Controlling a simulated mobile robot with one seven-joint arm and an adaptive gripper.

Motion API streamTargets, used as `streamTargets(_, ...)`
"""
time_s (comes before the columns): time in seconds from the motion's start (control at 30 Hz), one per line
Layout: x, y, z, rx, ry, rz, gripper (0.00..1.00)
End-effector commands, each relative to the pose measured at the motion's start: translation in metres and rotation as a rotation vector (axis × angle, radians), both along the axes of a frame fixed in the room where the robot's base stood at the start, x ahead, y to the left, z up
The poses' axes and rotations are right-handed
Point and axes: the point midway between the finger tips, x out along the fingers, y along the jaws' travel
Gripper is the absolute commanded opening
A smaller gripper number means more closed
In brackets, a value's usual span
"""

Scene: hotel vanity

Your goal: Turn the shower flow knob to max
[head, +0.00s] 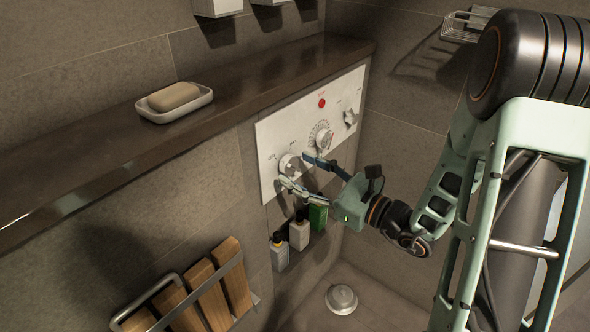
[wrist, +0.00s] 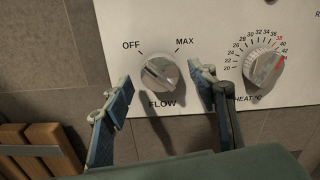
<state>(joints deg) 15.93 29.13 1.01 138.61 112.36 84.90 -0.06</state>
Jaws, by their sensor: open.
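The white panel (head: 266,142) is mounted on the wall below the shelf. The flow knob (wrist: 160,74) is a round white dial with a raised grip, between the printed words OFF at upper left and MAX at upper right. Its grip slants from upper left to lower right; I cannot surely tell its exact setting. It also shows in the head view (head: 289,163). My gripper (wrist: 162,84) is open, with one blue-padded finger at the knob's lower left and the other at its right. The knob lies between the fingertips in the picture, with visible gaps; contact is not seen.
The heat knob (wrist: 265,66), with numbers around it, is close to my right finger. A star-shaped knob (head: 351,117) and a red button (head: 322,103) are further along. Bottles (head: 299,233) stand below the panel. A soap dish (head: 174,112) sits on the shelf. Wooden slats (head: 205,293) are at lower left.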

Motion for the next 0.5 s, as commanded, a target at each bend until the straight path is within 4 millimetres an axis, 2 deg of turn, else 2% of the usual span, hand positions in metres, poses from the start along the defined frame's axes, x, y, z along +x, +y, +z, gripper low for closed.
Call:
streamTargets(0.2,0.0110,0.0146,-0.0003,0.000,0.000,0.001,0.53)
streamTargets(0.5,0.0121,0.0156,-0.0002,-0.001,0.001,0.000,0.52)
